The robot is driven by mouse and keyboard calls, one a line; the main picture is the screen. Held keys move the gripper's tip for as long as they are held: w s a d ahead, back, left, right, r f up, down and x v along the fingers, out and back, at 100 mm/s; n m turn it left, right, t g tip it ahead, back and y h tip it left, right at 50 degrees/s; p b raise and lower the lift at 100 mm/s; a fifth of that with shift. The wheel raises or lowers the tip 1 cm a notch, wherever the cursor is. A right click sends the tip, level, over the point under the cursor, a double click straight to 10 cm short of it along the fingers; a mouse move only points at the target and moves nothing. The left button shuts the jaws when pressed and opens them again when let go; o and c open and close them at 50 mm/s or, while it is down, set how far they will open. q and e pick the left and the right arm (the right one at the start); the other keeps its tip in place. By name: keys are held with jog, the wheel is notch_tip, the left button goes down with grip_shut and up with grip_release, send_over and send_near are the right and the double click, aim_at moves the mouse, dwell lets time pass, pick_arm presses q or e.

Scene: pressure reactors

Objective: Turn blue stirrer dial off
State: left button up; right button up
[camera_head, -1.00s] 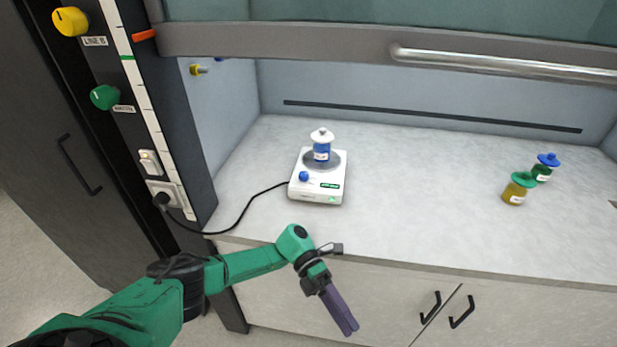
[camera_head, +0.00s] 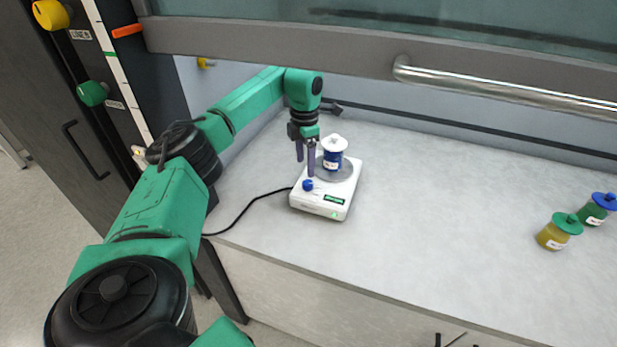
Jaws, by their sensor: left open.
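The white stirrer (camera_head: 318,207) stands on the hood's worktop. Its blue dial (camera_head: 308,185) is on the front left of its top, and a small green light (camera_head: 334,215) glows on its front. A blue bottle with a white lid (camera_head: 333,153) stands on the round grey plate of the stirrer. My left gripper (camera_head: 306,172) points down over the stirrer's left side, with its two purple fingers apart. The fingertips are just above and behind the blue dial, close to the bottle's left side. I cannot tell whether they touch anything. My right gripper is out of view.
A raised sash with a metal handle bar (camera_head: 500,90) crosses above the worktop. A yellow bottle with a green lid (camera_head: 558,232) and a green bottle with a blue lid (camera_head: 597,208) stand at the right. The middle worktop is clear.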

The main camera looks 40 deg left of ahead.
aim_at(308, 182)
pick_arm(q)
jog(key=f, duration=0.4)
jog(key=w+f+p, duration=0.1)
jog(key=f, duration=0.1)
jog(key=shift+d+f, duration=0.15)
jog(key=shift+d, duration=0.1)
jog(key=shift+s+f, duration=0.15)
jog(key=shift+f, duration=0.3)
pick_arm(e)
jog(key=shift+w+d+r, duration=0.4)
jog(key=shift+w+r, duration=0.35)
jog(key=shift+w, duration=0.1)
pick_arm(q)
grip_shut()
